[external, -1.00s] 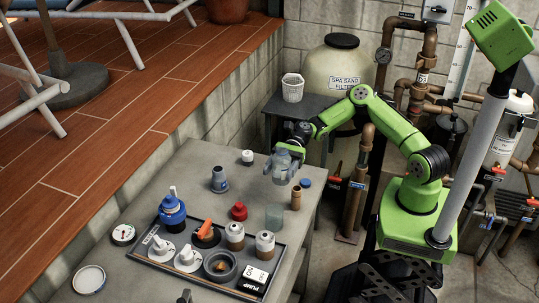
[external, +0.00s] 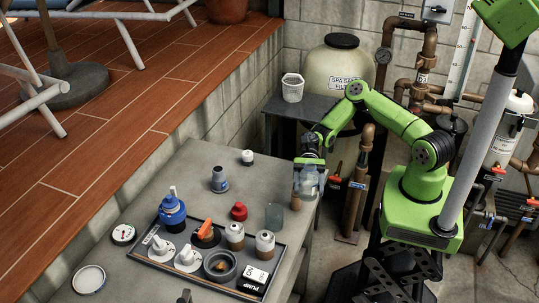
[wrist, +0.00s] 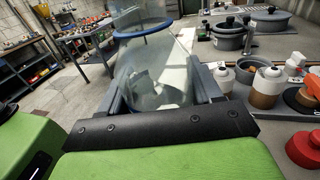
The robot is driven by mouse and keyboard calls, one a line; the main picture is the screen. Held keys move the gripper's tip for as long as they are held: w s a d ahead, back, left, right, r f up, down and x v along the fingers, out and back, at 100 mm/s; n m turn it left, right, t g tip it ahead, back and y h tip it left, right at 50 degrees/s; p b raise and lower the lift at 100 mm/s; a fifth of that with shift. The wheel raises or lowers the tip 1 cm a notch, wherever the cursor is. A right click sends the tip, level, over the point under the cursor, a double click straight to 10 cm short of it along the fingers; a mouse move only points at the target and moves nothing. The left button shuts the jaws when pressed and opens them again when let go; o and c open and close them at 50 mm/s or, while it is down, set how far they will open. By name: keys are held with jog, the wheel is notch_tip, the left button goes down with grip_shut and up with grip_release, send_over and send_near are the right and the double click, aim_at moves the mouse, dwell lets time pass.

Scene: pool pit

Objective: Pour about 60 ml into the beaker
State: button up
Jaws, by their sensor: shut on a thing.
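My gripper (external: 308,164) is shut on a clear vessel (external: 307,183) and holds it at the right edge of the grey table. The wrist view shows the clear vessel (wrist: 155,65) between the jaws, with a blue ring at its top in the picture. I cannot tell its liquid level. A clear, greyish beaker (external: 274,217) stands upright on the table, in front of and left of the held vessel and apart from it. No stream shows between them.
A red knob (external: 239,211), a grey-blue fitting (external: 219,182) and a white-capped jar (external: 247,157) stand on the table.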

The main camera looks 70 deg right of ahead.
jog(key=shift+f, duration=0.55)
